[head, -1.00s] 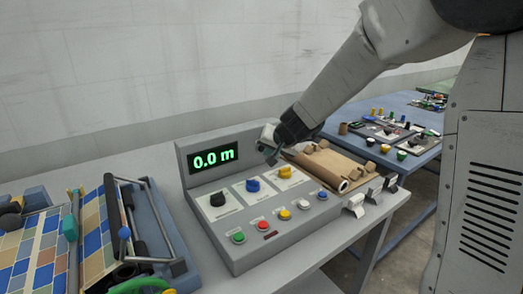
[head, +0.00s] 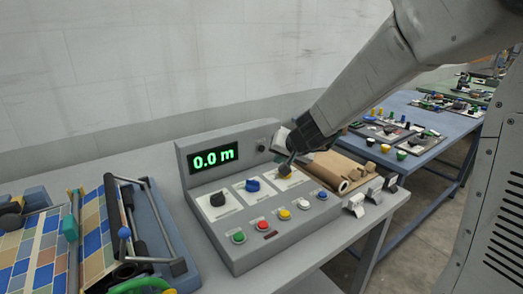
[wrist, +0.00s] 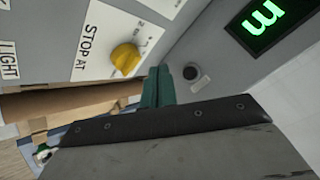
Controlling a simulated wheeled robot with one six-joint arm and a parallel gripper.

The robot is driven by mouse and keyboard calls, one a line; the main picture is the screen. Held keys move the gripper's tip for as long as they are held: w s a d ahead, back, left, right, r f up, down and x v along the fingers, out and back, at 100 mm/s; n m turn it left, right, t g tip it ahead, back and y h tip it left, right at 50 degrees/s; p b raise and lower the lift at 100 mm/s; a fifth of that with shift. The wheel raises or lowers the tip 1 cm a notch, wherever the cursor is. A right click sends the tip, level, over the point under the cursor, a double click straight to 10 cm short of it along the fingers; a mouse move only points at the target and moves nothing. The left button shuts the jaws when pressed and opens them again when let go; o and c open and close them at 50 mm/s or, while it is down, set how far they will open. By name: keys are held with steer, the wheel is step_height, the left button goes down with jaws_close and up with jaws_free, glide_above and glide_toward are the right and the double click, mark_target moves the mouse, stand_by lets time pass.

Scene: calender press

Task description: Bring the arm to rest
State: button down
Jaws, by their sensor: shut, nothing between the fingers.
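My gripper (head: 287,163) is over the back right of the grey control console (head: 262,252), near the right-hand dial. It is shut and empty. In the wrist view its closed teal fingers (wrist: 158,86) point at the panel, beside the yellow dial (wrist: 125,58) marked "STOP AT". A gap shows between fingers and dial in that view; contact with the panel cannot be told. In the head view the gripper largely covers that dial. My arm reaches down from the upper right.
The console's display (head: 213,157) reads 0.0 m. A black dial (head: 217,199), a blue dial (head: 252,185) and several coloured buttons are on the panel. A brown roll (head: 340,172) lies right of it. A press with patterned sheet (head: 92,245) stands left.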

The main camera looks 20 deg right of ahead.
stand_by(0.6)
steer(key=shift+s+a, duration=0.15)
steer(key=shift+a, duration=0.2)
steer(key=s+a+g+y, duration=0.1)
steer(key=s, duration=0.1)
steer(key=s+a+f+g+y, duration=0.1)
steer(key=s+a, duration=0.1)
steer(key=shift+f+n, duration=0.2)
steer(key=shift+n, duration=0.2)
steer(key=s+g, duration=0.1)
steer(key=s, duration=0.3)
steer(key=s+a+r+n+g, duration=0.1)
steer(key=s, duration=0.3)
steer(key=s+a+r+n+g+y, duration=0.1)
steer(key=s, duration=0.3)
steer(key=shift+s+r+g, duration=0.15)
steer(key=shift+s+g, duration=0.05)
steer(key=shift+g, duration=0.2)
steer(key=s+d+r+n+h, duration=0.1)
steer(key=s+d, duration=0.3)
steer(key=s, duration=0.5)
steer(key=s+d+r+n+g+h, duration=0.1)
steer(key=s+d+r+h, duration=0.2)
steer(key=s, duration=0.7)
steer(key=shift+s+d+r+h, duration=0.25)
steer(key=shift+d+r+h, duration=0.2)
steer(key=shift+r, duration=0.2)
